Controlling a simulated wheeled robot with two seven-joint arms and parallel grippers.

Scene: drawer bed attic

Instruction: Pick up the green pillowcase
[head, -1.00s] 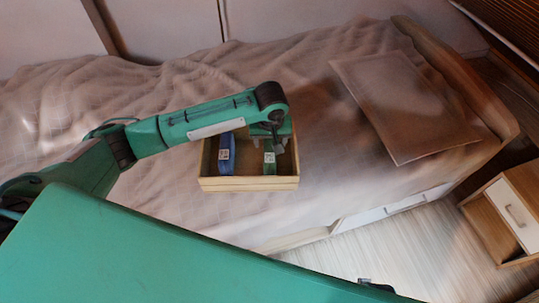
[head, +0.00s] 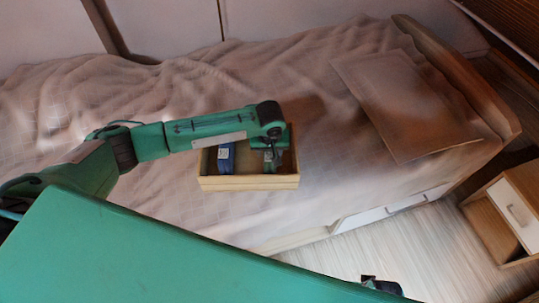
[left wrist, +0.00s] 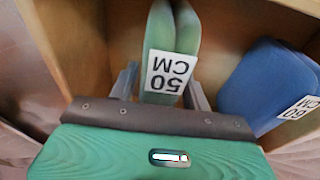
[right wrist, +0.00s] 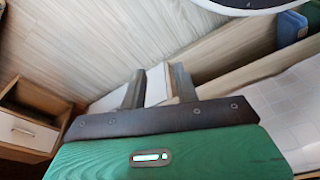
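The green pillowcase (head: 267,162) is folded and stands in a wooden box on the bed, partly hidden by my left gripper. In the left wrist view the green pillowcase (left wrist: 160,35) carries a white "50 CM" label. My left gripper (head: 273,155) points down into the box. In the left wrist view its fingers (left wrist: 162,88) are apart, one on each side of the pillowcase's near end; whether they touch it I cannot tell. My right gripper (right wrist: 158,88) is open and empty, away from the box above the floor beside the bed.
A blue folded pillowcase (head: 226,158), labelled "60 CM" in the left wrist view, is beside the green one. The wooden box (head: 250,183) has low walls. A pillow (head: 405,105) lies at the right of the bed (head: 130,95). A nightstand (head: 510,210) stands at the right.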

